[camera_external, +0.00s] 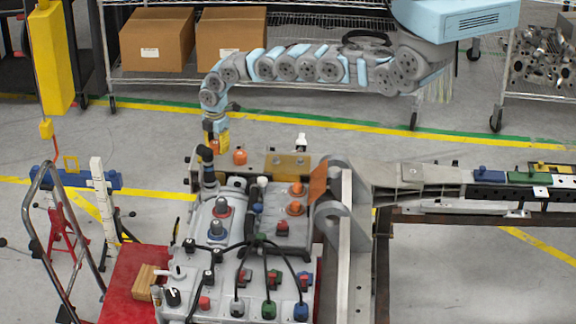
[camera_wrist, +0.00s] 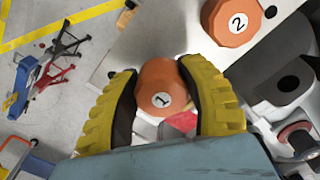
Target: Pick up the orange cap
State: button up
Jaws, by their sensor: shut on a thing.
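An orange cap (camera_wrist: 160,88) marked "1" sits between the two yellow ribbed fingers of my gripper (camera_wrist: 165,95) in the wrist view. The fingers are shut on its sides. A second orange cap (camera_wrist: 233,22), marked "2", stands apart at the upper right of the wrist view. In the external view my gripper (camera_external: 216,142) points down at the back left corner of the chassis fixture (camera_external: 196,228). The cap marked "2" (camera_external: 240,157) shows just right of my gripper there. Whether the held cap touches anything beneath it, I cannot tell.
A black upright post (camera_external: 208,165) stands close below my gripper. Orange knobs (camera_external: 296,190), black cables and coloured connectors cover the fixture. A metal beam (camera_external: 420,175) extends right. Shelves with cardboard boxes (camera_external: 157,40) stand behind. Grey floor (camera_external: 140,140) left of the gripper is open.

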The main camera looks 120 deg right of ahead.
jog(key=shift+s+a+r, duration=0.1)
jog(key=shift+a+r, duration=0.15)
jog(key=shift+r, duration=0.45)
jog(key=shift+s+a+r+p, duration=0.25)
jog(key=shift+s+r+p, duration=0.1)
jog(key=shift+s+r, duration=0.15)
jog(key=shift+s+a+r, duration=0.45)
jog(key=shift+a+r, duration=0.05)
jog(key=shift+r, duration=0.25)
jog(key=s+a+r+p, duration=0.6)
jog(key=s+a+p, duration=0.1)
jog(key=s+p, duration=0.1)
jog(key=shift+a+p, duration=0.35)
jog(key=shift+p, duration=0.3)
jog(key=shift+w+r, duration=0.1)
jog(key=shift+w, duration=0.05)
